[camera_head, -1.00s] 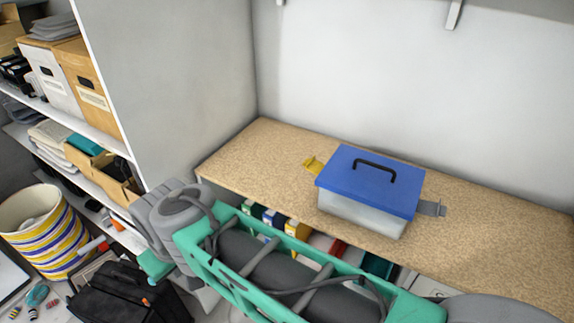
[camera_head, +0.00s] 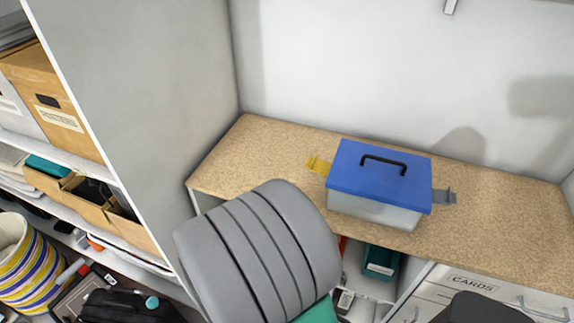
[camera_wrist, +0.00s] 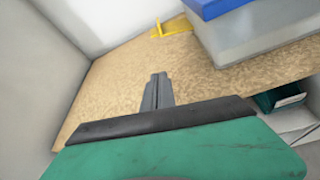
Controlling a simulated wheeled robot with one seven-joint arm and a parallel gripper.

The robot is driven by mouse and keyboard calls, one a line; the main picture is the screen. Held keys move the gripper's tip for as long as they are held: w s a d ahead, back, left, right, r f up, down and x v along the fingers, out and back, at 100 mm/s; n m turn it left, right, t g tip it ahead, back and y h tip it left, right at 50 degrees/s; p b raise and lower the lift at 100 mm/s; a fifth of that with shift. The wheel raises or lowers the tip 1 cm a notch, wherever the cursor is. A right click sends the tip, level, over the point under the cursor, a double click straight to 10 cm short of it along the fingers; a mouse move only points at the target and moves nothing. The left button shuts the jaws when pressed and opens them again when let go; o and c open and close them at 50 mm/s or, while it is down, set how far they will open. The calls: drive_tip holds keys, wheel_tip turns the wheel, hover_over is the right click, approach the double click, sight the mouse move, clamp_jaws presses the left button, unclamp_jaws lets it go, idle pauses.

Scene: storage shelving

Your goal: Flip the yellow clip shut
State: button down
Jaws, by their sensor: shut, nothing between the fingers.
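A clear box with a blue lid (camera_head: 382,170) and a black handle stands on the speckled tan counter. The yellow clip (camera_head: 319,164) sticks out from the box's left side, swung open away from the wall. It also shows in the wrist view (camera_wrist: 172,28), left of the box's clear body (camera_wrist: 245,42). A grey clip (camera_head: 444,196) sticks out from the box's right side. My gripper (camera_wrist: 160,78) is shut and empty, over the counter and short of the yellow clip, apart from it. In the head view my grey arm hides the fingers.
The counter (camera_head: 245,150) is clear left of the box. A grey side panel (camera_head: 140,110) borders it on the left, and a white wall (camera_head: 350,70) stands behind. Teal binders (camera_head: 380,262) and drawers sit below the counter.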

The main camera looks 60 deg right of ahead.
sight(320, 164)
drive_tip(key=shift+s+r, duration=0.1)
drive_tip(key=shift+s, duration=0.05)
drive_tip(key=x, duration=1)
drive_tip(key=r+p, duration=0.2)
drive_tip(key=r, duration=0.1)
drive_tip(key=shift+s+d+r+p, duration=0.15)
drive_tip(key=shift+s+r+p, duration=0.05)
drive_tip(key=shift+p, duration=0.1)
drive_tip(key=shift+s+r, duration=0.15)
drive_tip(key=shift+r, duration=0.2)
